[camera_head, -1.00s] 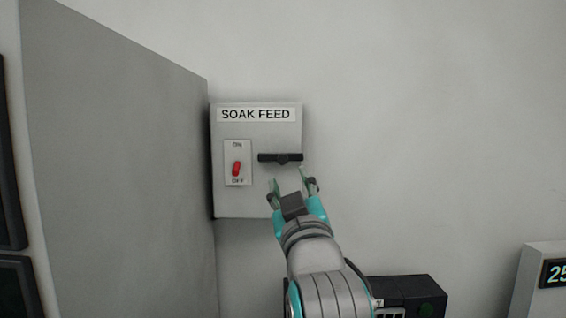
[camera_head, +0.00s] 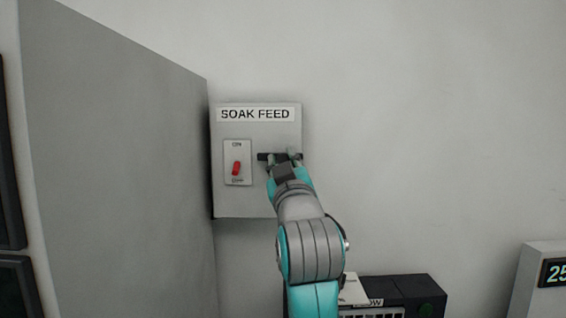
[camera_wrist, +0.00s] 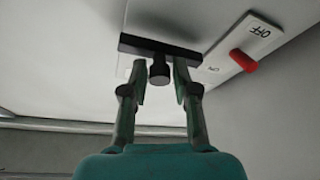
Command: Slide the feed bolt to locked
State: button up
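The SOAK FEED box (camera_head: 255,205) is a pale panel on the wall. The feed bolt is a dark horizontal bar (camera_head: 263,156) on its right half, partly hidden by my gripper in the head view. In the wrist view the bolt's dark bar (camera_wrist: 190,55) carries a round black knob (camera_wrist: 159,72). My gripper (camera_wrist: 158,75) is open, with one finger on each side of the knob and a visible gap to each. Contact cannot be seen. A red switch (camera_head: 236,168) on a white plate sits left of the bolt and also shows in the wrist view (camera_wrist: 243,61).
A tall grey panel (camera_head: 120,160) stands close along the box's left side. A black device (camera_head: 405,292) is below, right of my arm. A display unit (camera_head: 548,280) stands at far right. The wall right of the box is clear.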

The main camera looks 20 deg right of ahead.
grip_shut()
jog(key=shift+a, duration=0.1)
jog(key=a, duration=0.2)
jog(key=w+a, duration=0.1)
jog(key=a, duration=0.1)
jog(key=w+a, duration=0.1)
jog(key=a, duration=0.2)
jog(key=shift+w+a, duration=0.1)
jog(key=shift+w, duration=0.1)
jog(key=o, duration=0.6)
grip_release()
jog(key=shift+a, duration=0.15)
jog(key=v, duration=1.2)
jog(key=shift+r, duration=0.1)
